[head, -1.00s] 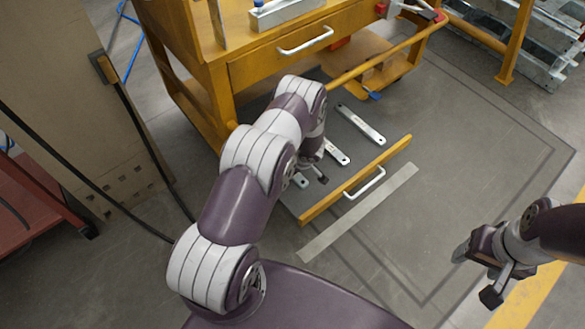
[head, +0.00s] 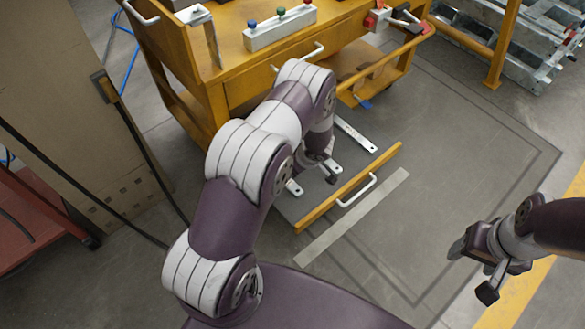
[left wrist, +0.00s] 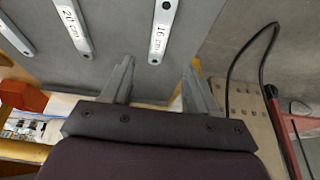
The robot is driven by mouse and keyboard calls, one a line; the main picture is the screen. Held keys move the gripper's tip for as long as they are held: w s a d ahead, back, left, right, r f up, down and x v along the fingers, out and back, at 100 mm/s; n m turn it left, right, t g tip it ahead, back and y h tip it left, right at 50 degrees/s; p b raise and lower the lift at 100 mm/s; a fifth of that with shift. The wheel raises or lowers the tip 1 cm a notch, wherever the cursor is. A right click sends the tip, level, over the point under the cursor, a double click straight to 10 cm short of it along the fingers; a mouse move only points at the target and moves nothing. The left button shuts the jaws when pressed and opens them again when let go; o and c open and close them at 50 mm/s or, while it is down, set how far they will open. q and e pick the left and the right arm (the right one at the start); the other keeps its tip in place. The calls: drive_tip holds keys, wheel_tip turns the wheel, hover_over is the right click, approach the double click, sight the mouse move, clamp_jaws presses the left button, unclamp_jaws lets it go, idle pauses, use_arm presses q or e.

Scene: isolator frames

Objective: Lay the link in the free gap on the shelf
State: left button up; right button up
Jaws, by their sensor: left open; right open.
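Several flat light metal links lie apart in the open grey-bottomed drawer. In the head view one link (head: 355,134) lies at the far right, and another (head: 293,188) lies at the left, partly hidden by my left arm. In the left wrist view, a link marked 16 cm (left wrist: 163,32) lies ahead of the fingertips, with a link marked 20 cm (left wrist: 74,27) to its left and a third (left wrist: 14,34) at the edge. My left gripper (left wrist: 158,75) is open, empty and above the drawer. My right gripper (head: 473,271) is open and empty over the floor. I cannot make out the shelf's gap.
The drawer's yellow front (head: 318,205) has a white handle. The yellow cart (head: 232,55) carries a block with coloured knobs (head: 280,29). A cardboard-coloured cabinet (head: 60,90) with a black cable stands at left. The floor right of the drawer is clear.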

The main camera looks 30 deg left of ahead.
use_arm(q)
drive_tip(key=s+d+r+m, duration=0.1)
drive_tip(key=s+r+m, duration=0.1)
drive_tip(key=r, duration=0.5)
drive_tip(key=s+d+r+m, duration=0.1)
drive_tip(key=s+r+m, duration=0.15)
drive_tip(key=r, duration=0.45)
drive_tip(key=s+d+r+m+h, duration=0.2)
drive_tip(key=s+d+r+m, duration=0.1)
drive_tip(key=s+r, duration=0.3)
drive_tip(key=s+d+r+m+h, duration=0.2)
drive_tip(key=s+d+r+m, duration=0.1)
drive_tip(key=s+r+m, duration=0.3)
drive_tip(key=shift+s, duration=0.9)
